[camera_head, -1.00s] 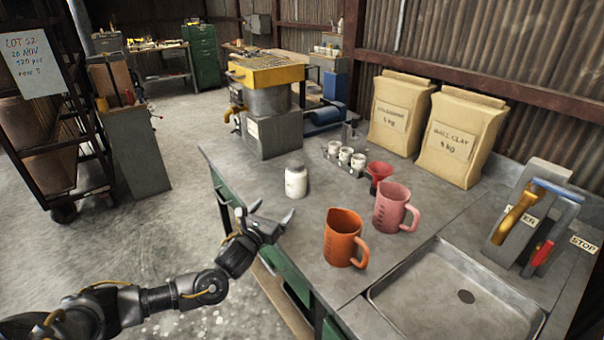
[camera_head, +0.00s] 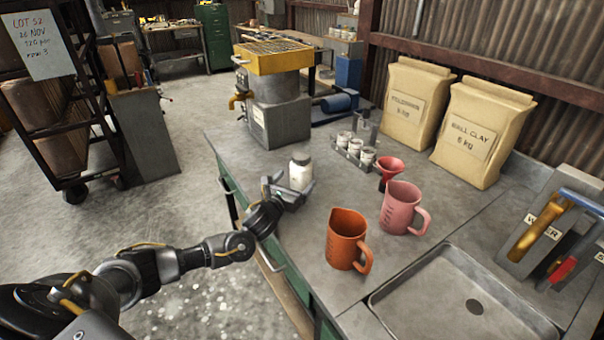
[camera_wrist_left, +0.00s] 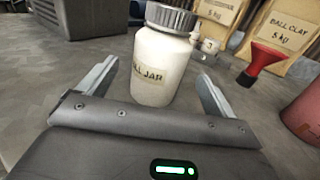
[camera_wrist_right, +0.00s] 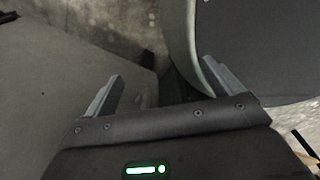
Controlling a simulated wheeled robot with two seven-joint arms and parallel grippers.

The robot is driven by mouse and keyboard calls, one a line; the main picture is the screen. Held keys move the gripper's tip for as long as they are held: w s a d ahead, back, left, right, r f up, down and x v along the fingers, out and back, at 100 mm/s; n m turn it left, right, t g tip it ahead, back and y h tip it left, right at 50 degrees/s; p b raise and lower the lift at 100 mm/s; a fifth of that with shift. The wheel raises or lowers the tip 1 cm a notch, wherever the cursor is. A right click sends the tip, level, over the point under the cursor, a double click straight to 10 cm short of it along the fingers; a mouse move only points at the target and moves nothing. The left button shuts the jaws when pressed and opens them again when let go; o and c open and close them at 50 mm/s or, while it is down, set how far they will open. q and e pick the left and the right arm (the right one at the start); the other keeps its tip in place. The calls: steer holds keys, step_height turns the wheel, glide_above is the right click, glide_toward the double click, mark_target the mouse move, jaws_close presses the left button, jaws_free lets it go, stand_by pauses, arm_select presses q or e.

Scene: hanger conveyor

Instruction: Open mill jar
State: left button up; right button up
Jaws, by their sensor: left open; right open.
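The mill jar (camera_head: 300,171) is a small white jar with a grey ridged lid, upright on the bench near its left edge. In the left wrist view the jar (camera_wrist_left: 158,72) shows a label ending in "JAR", and its lid (camera_wrist_left: 171,18) is on. My left gripper (camera_head: 289,188) is open at the jar. In the left wrist view its fingers (camera_wrist_left: 160,88) stand to either side of the jar's lower part, with gaps visible on both sides. My right gripper (camera_wrist_right: 165,85) is open and empty in the right wrist view, away from the bench top.
An orange jug (camera_head: 346,242) and a pink jug (camera_head: 402,208) stand right of the jar. A red funnel (camera_head: 390,170) and a rack of small cups (camera_head: 354,148) are behind. Clay bags (camera_head: 480,135) stand at the wall. A sink (camera_head: 452,300) is at front right.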

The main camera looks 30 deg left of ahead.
arm_select(q)
steer(key=shift+w+r, duration=0.15)
steer(key=w, duration=0.3)
steer(key=w+p, duration=0.1)
steer(key=shift+w+f, duration=0.35)
steer(key=shift+w, duration=0.05)
arm_select(e)
steer(key=shift+a+r, duration=0.15)
steer(key=shift+r, duration=0.35)
arm_select(q)
steer(key=shift+a+r, duration=0.1)
steer(key=c, duration=1.4)
